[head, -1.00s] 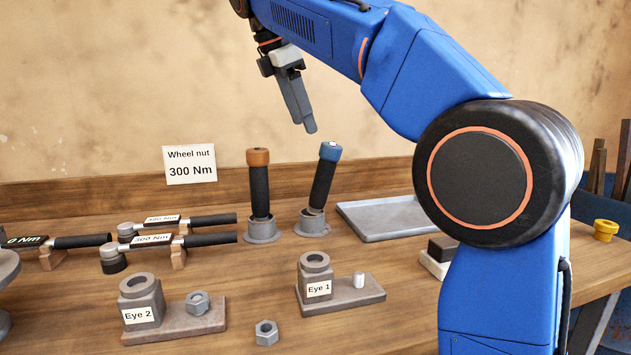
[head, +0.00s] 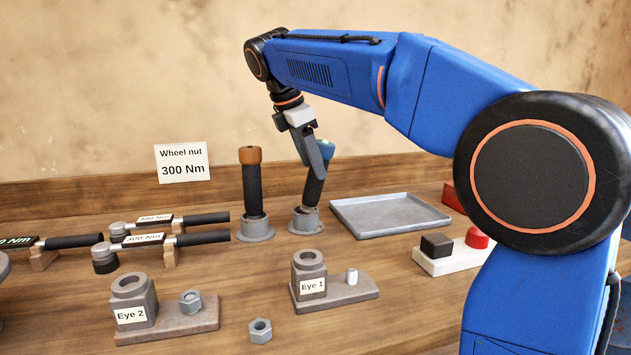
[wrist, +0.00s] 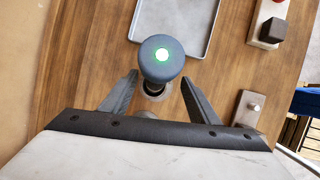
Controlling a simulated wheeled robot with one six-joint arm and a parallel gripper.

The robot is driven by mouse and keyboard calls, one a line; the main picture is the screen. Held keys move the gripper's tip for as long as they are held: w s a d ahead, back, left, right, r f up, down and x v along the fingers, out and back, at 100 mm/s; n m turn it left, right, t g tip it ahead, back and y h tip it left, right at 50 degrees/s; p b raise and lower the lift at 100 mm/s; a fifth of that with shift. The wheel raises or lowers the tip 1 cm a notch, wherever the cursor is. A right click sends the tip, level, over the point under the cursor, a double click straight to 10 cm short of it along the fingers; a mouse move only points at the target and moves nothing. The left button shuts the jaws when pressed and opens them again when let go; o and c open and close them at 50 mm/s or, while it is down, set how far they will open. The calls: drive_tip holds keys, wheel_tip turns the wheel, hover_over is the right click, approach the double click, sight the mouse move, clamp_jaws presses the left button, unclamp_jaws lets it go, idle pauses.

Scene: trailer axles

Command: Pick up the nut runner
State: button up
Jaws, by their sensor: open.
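Two upright tools with black grips stand in grey round holders, one with an orange cap (head: 250,155) and one with a blue cap (head: 327,148). I take the blue-capped one to be the nut runner; it leans slightly in its holder (head: 305,222). In the wrist view its blue cap (wrist: 161,70) shows a glowing green spot. My gripper (head: 318,165) is at its upper part and partly hides it in the head view. In the wrist view the open fingers (wrist: 160,84) lie either side of the cap's near edge, with gaps on both sides.
Torque wrenches (head: 146,239) lie on wooden rests at left. The orange-capped tool stands close to the left. A grey tray (head: 390,228) lies right of the holder. Blocks marked Eye 1 (head: 312,283) and Eye 2 (head: 130,312) and a loose nut (head: 260,330) are in front.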

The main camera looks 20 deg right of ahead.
sight(315, 183)
drive_tip(key=shift+x, duration=2.25)
drive_tip(key=shift+w+a, duration=0.1)
drive_tip(key=shift+w, duration=0.15)
clamp_jaws()
